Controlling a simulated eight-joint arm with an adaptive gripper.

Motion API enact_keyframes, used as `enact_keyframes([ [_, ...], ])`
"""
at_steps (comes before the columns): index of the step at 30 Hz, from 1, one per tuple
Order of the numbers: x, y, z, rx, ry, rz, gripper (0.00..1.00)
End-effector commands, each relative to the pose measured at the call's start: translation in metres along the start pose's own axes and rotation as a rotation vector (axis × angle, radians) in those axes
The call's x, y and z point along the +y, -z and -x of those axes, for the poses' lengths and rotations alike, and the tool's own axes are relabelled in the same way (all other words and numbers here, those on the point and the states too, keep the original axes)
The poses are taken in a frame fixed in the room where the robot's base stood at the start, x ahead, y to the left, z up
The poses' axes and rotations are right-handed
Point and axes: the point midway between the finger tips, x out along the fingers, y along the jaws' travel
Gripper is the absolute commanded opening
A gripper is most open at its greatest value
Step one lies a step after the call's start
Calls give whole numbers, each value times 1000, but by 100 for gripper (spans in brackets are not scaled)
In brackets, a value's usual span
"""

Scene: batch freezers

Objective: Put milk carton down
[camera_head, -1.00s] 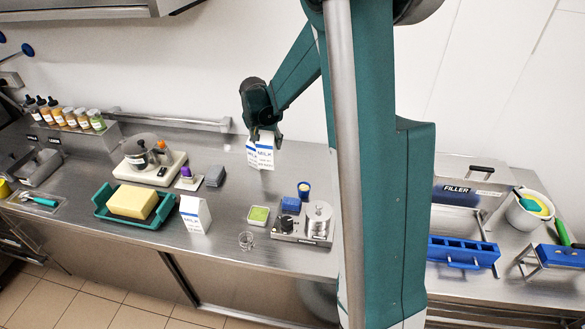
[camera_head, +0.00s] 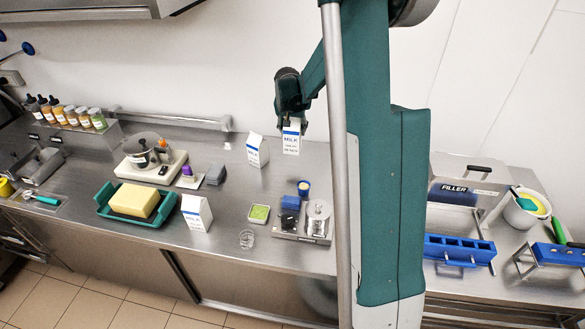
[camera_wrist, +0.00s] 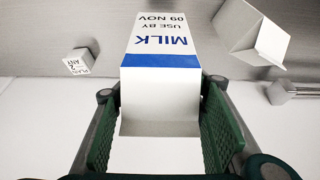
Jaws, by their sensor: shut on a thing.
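My gripper (camera_head: 290,117) is shut on a milk carton (camera_head: 291,140), white with a blue band, near the back of the steel counter. In the wrist view, the green finger pads of my gripper (camera_wrist: 168,125) lie on both sides of this carton (camera_wrist: 163,45). It looks upright; I cannot tell whether its base touches the counter. A second milk carton (camera_head: 257,152) stands just left of it, apart from it. A white carton also shows at the upper right of the wrist view (camera_wrist: 252,32). A third milk carton (camera_head: 196,213) stands near the front edge.
Right of the front carton are a clear glass (camera_head: 247,239), a green-topped dish (camera_head: 259,214) and a scale-like device (camera_head: 316,221) with a metal pot. A green tray (camera_head: 103,210) holds a yellow block at left. Bare counter lies between the back carton and the dish.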

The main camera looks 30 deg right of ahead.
Motion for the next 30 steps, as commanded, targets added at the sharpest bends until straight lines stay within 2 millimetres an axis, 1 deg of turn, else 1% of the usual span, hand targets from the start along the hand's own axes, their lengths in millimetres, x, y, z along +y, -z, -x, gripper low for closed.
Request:
enact_keyframes([
  [4, 0, 0, -1, 0, 0, 0, 20],
  [8, 0, -3, -8, 0, 0, 0, 20],
  [18, 0, -18, -44, 0, 0, 0, 20],
  [21, 0, -21, -51, 0, 0, 0, 20],
  [30, 0, -22, -54, 0, 0, 0, 20],
])
